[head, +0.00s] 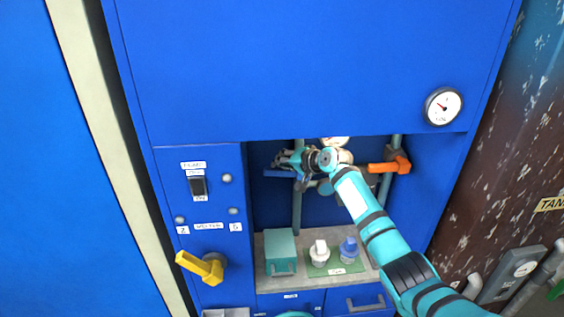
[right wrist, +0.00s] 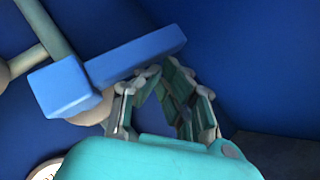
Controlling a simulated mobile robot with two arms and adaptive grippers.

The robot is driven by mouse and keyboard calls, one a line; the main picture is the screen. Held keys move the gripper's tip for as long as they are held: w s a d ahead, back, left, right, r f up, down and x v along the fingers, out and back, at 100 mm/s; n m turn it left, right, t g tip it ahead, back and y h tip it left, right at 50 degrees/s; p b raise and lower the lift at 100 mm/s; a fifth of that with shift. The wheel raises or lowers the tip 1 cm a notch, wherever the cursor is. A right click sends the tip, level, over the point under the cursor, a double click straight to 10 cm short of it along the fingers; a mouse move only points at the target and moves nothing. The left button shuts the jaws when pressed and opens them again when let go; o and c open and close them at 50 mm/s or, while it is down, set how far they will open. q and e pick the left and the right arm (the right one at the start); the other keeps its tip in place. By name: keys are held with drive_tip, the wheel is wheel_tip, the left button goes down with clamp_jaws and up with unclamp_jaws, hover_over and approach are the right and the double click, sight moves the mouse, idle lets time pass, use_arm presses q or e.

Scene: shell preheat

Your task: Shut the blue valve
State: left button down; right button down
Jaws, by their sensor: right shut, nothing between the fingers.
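The blue valve is on the left vertical pipe in the recess of the blue cabinet. Its lever (head: 279,173) lies roughly horizontal, sticking out to the left across the pipe. In the right wrist view the blue lever (right wrist: 136,60) runs from a block-shaped hub at the left to a free end at upper right. My right gripper (head: 284,160) is at the lever in the head view, hiding part of the valve. In the wrist view its fingertips (right wrist: 161,72) are closed together, empty, close beside the lever's free end; I cannot tell whether they touch it.
An orange valve handle (head: 391,165) is on the right pipe. Below, a teal box (head: 280,250) and white-capped (head: 320,253) and blue-capped (head: 349,250) items stand on the counter. A yellow handle (head: 203,267) juts from the left panel. A gauge (head: 443,106) is at upper right.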

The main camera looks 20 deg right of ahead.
use_arm(q)
drive_tip(key=shift+a, duration=0.1)
use_arm(e)
drive_tip(key=shift+f, duration=0.1)
idle(0.3)
drive_tip(key=v, duration=1.2)
